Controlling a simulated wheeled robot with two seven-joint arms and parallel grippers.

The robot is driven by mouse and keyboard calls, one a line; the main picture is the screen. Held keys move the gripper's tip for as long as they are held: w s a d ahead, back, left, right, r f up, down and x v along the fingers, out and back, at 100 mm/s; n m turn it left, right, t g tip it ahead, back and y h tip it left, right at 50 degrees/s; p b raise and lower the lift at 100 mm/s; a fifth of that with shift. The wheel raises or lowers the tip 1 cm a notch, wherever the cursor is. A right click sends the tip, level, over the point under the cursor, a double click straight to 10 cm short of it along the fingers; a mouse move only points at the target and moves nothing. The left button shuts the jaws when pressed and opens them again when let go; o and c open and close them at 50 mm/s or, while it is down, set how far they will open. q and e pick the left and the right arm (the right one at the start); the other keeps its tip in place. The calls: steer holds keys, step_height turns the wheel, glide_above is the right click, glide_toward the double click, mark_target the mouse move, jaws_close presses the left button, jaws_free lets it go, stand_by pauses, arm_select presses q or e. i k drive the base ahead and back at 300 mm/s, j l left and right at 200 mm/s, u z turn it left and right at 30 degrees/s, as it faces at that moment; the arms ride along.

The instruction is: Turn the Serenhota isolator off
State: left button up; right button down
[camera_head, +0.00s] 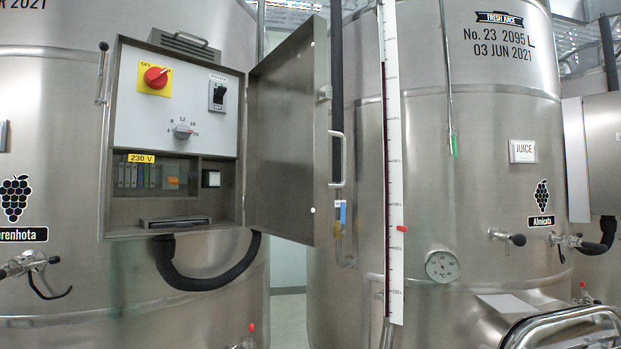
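The steel vat at the left carries a grape sticker and a partly cut-off label (22,235) ending in "erenhota". An electrical cabinet (122,215) is fixed to this vat, and its door (285,140) stands open to the right. Inside, at the upper left of the pale panel, a red rotary isolator knob (156,77) sits on a yellow plate (143,88). The knob's grip looks slanted; I cannot tell its switch position for certain. Neither of my grippers shows in this view.
The panel also has a black switch (218,96) and a grey numbered dial (183,130). Breakers sit below, beside a "230 V" label (141,158). A black hose (205,282) loops under the cabinet. The open door juts toward the Almicata vat (480,190) at right.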

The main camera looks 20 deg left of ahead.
mark_target(157, 78)
steer(key=i+u, duration=0.1)
steer(key=u, duration=0.35)
steer(key=l+u, duration=0.15)
steer(key=u, duration=0.3)
steer(key=i+l+u, duration=0.1)
steer(key=u, duration=0.35)
steer(key=l+u, duration=0.15)
steer(key=u, duration=0.35)
steer(key=i+l+u, duration=0.15)
steer(key=l+u, duration=0.2)
steer(key=l, duration=0.7)
steer(key=l+u, duration=0.35)
steer(key=l, duration=0.75)
